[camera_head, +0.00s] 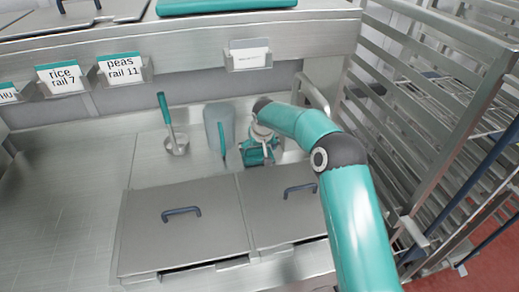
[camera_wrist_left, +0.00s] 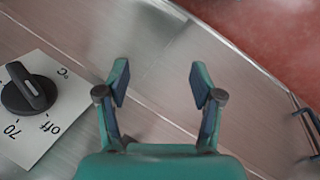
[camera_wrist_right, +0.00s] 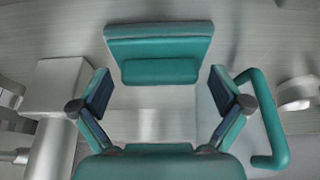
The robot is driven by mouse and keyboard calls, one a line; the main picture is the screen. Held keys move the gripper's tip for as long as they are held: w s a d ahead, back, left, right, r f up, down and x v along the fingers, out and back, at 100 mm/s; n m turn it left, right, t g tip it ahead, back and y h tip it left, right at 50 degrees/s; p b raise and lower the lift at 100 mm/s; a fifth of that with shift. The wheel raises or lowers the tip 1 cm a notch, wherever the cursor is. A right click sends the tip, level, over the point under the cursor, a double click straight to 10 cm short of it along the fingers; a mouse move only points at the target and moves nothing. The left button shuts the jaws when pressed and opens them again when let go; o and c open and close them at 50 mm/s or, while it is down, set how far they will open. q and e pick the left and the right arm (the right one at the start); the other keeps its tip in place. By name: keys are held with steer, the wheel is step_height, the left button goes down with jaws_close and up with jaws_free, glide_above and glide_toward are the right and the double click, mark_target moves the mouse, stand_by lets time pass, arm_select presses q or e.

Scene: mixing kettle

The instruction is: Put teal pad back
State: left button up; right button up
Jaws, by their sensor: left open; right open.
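In the right wrist view a teal pad-like block (camera_wrist_right: 158,42) with a thicker lower part lies just ahead of the fingertips. My right gripper (camera_wrist_right: 161,88) is open, its fingers apart on either side of the space below the block; I cannot tell whether they touch it. In the head view the right gripper (camera_head: 258,154) is low at the back of the counter, beside a grey jug, and hides the block. My left gripper (camera_wrist_left: 159,82) is open and empty over a metal surface; it is outside the head view.
The grey jug (camera_head: 219,122) has a teal handle (camera_wrist_right: 270,120) close to my right finger. A teal-handled ladle (camera_head: 166,110) stands left of it. Lidded wells (camera_head: 185,222) lie in front. A flat teal slab (camera_head: 225,5) lies on the upper shelf. A dial (camera_wrist_left: 28,90) is near my left gripper.

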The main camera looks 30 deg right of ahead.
steer(key=p+v, duration=0.2)
steer(key=v, duration=1)
steer(key=shift+s+f, duration=0.1)
steer(key=shift+s, duration=0.05)
